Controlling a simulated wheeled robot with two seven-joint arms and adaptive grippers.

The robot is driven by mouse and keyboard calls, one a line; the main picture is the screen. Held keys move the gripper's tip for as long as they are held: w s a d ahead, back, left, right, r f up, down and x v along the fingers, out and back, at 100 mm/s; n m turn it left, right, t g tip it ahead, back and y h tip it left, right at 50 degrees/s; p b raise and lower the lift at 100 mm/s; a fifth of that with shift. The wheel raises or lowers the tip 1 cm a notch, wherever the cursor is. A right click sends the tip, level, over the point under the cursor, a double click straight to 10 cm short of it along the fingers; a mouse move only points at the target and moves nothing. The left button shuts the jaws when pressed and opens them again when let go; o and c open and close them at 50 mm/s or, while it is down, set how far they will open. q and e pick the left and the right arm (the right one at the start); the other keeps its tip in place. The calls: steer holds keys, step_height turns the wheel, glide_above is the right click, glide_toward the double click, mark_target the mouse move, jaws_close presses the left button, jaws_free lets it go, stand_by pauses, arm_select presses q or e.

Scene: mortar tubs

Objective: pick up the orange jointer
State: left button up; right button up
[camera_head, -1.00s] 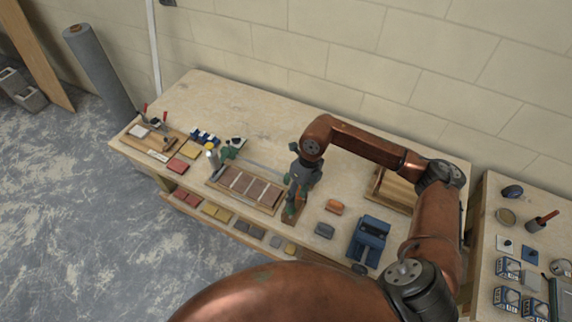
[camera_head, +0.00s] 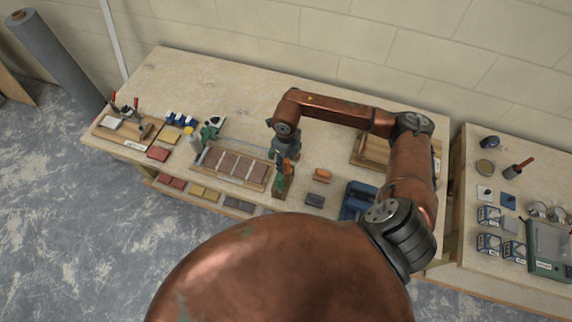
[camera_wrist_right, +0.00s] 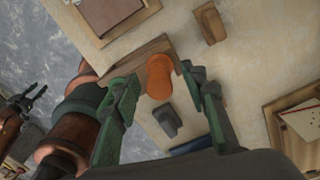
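The orange jointer shows in the right wrist view as a rounded, bright orange handle (camera_wrist_right: 159,76) between my right fingertips. It is in front of a wooden block (camera_wrist_right: 110,67); the rest of the jointer is hidden. My right gripper (camera_wrist_right: 160,82) has its green fingers apart, with gaps beside the handle. A dark gripper at the left of the wrist view, seemingly my left one (camera_wrist_right: 25,103), is too small to read.
An orange block (camera_head: 322,175) and a grey block (camera_head: 315,200) lie just right of my right gripper. A blue item (camera_head: 357,201) and a wooden tray (camera_head: 360,150) are further right. A brick strip (camera_head: 230,167) lies left. The table's back is clear.

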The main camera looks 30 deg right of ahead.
steer(key=shift+f, duration=0.15)
steer(key=shift+c, duration=0.3)
jaws_close()
